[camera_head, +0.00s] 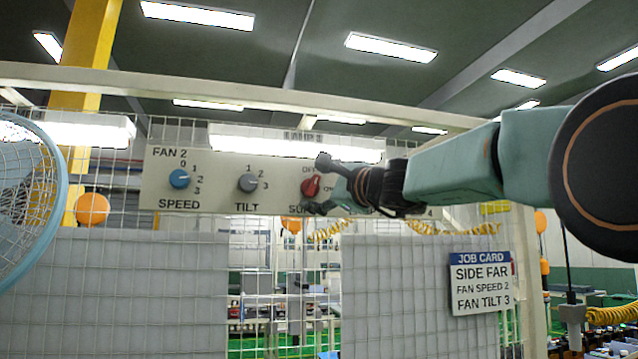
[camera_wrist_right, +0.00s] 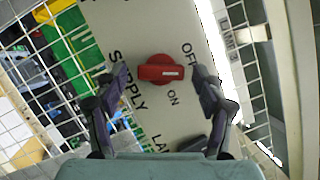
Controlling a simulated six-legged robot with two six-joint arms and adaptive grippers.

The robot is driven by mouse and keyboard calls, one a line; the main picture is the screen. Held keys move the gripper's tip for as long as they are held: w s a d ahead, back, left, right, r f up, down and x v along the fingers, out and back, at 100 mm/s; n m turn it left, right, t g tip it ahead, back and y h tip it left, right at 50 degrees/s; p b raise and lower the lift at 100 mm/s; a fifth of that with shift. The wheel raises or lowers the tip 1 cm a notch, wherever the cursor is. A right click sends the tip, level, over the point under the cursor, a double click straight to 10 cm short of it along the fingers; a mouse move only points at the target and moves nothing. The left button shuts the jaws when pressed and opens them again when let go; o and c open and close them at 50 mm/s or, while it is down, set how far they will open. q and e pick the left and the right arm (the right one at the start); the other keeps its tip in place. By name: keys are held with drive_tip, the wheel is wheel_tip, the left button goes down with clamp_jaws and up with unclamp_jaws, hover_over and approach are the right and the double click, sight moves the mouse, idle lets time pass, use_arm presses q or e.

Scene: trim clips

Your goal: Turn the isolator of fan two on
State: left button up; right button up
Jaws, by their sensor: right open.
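The red isolator knob (camera_head: 311,187), labelled OFF above and ON to its right, is on the grey FAN 2 panel (camera_head: 215,199). In the right wrist view the knob (camera_wrist_right: 158,73) has a white mark that points between the OFF and ON labels. My right gripper (camera_head: 318,185) is in front of the panel. Its two fingers are apart, one on each side of the knob, with gaps between them and it; the right wrist view shows the gripper (camera_wrist_right: 162,80) the same way. The gripper hides part of the SUPPLY label in the head view. My left gripper is not in view.
A blue speed knob (camera_head: 180,179) and a grey tilt knob (camera_head: 247,183) are left of the isolator. A fan cage (camera_head: 58,200) is at the far left. A job card (camera_head: 481,285) hangs on the mesh at lower right.

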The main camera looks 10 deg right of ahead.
drive_tip(key=shift+s, duration=0.15)
drive_tip(key=shift+r, duration=0.1)
drive_tip(key=shift+c, duration=0.7)
drive_tip(key=c, duration=1)
drive_tip(key=shift+f+m+b, duration=0.25)
drive_tip(key=shift+m+b, duration=0.15)
drive_tip(key=shift+b, duration=0.3)
drive_tip(key=m+t+h+b, duration=0.1)
drive_tip(key=m+b, duration=0.1)
drive_tip(key=m+t+b, duration=0.1)
drive_tip(key=m+b, duration=0.2)
drive_tip(key=m+t+h+b, duration=0.1)
drive_tip(key=m+b, duration=0.2)
drive_tip(key=shift+a+f+h, duration=0.3)
drive_tip(key=shift+f, duration=0.05)
drive_tip(key=m+h+b, duration=0.1)
drive_tip(key=m+b, duration=0.1)
drive_tip(key=m, duration=0.1)
drive_tip(key=shift+m+t+h, duration=0.4)
drive_tip(key=shift+r+m+h+b, duration=0.1)
drive_tip(key=shift+m+h+b, duration=0.35)
drive_tip(key=shift+m, duration=0.55)
drive_tip(key=shift+a+m+h, duration=0.15)
drive_tip(key=shift+m+h, duration=0.7)
drive_tip(key=shift+m, duration=0.85)
